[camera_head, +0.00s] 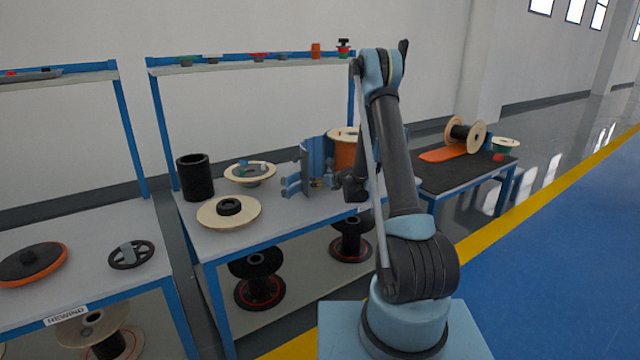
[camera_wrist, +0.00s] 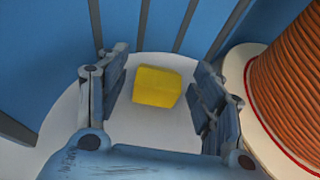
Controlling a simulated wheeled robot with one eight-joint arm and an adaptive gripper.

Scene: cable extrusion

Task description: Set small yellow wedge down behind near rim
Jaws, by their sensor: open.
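The small yellow wedge (camera_wrist: 157,87) lies between the two fingers of my gripper (camera_wrist: 161,70) in the wrist view. The fingers stand apart, with a visible gap on both sides of the wedge. Under the wedge is a pale surface (camera_wrist: 150,122) with a curved far edge; whether the wedge rests on it I cannot tell. In the head view my arm reaches over the middle table, its gripper end low near a blue slotted stand (camera_head: 318,156). I cannot pick out the wedge there. I cannot tell which edge is the near rim.
A spool of orange cable (camera_wrist: 292,88) stands close on the right in the wrist view; blue panels (camera_wrist: 60,45) rise behind. On the middle table are a black cylinder (camera_head: 195,178) and a pale disc (camera_head: 212,217) with a black ring. The front left tabletop has bare room.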

